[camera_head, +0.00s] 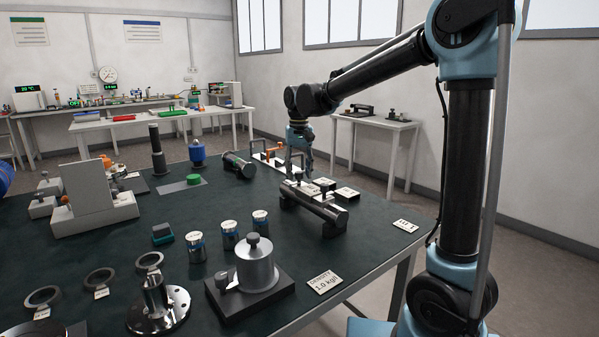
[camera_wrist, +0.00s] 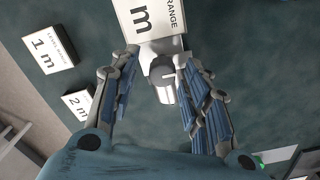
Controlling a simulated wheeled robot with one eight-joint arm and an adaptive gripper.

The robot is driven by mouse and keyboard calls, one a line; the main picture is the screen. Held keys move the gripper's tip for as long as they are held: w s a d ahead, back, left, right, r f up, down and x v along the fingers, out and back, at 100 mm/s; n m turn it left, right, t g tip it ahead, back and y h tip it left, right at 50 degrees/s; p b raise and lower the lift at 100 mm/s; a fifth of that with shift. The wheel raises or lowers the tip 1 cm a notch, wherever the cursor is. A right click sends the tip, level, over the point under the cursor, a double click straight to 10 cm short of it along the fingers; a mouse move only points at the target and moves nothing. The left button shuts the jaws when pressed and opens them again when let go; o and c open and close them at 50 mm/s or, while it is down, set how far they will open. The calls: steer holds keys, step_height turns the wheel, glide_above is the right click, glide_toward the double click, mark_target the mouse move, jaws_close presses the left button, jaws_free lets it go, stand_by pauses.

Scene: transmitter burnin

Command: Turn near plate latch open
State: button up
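My gripper (camera_head: 300,150) hangs above a dark bar-shaped device (camera_head: 333,221) at the right side of the dark table, with a pale plate (camera_head: 299,191) on top. In the wrist view my gripper (camera_wrist: 158,66) has its fingers spread. A small silver knob-like part (camera_wrist: 163,88) shows between them, with visible gaps on both sides, apparently untouched.
White cards marked "1 m" (camera_wrist: 48,49) and "2 m" (camera_wrist: 77,103) lie beside the device. An orange-handled rack (camera_head: 271,152) stands behind it. A grey weight on a black base (camera_head: 256,268) and several small cylinders stand nearer. The table's right edge is close.

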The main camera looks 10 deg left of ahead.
steer(key=shift+r, duration=0.1)
step_height(320, 180, up, 12)
stand_by(0.5)
steer(key=shift+w+d, duration=0.1)
steer(key=s+d+f+m, duration=0.1)
steer(key=s+d+f, duration=0.2)
steer(key=d, duration=0.6)
steer(key=s+d+f+t, duration=0.1)
steer(key=s+d+f, duration=0.1)
steer(key=d, duration=0.7)
steer(key=s+d+f+m, duration=0.1)
steer(key=s+d+f, duration=0.2)
steer(key=d, duration=0.5)
steer(key=s+d+f+m, duration=0.1)
steer(key=s+d+f, duration=0.6)
steer(key=f, duration=0.2)
steer(key=s+d+f+m+t, duration=0.1)
steer(key=s+d+f, duration=0.6)
steer(key=s+f, duration=0.1)
steer(key=shift+s+f, duration=0.3)
steer(key=shift+f, duration=0.55)
steer(key=shift+d, duration=0.1)
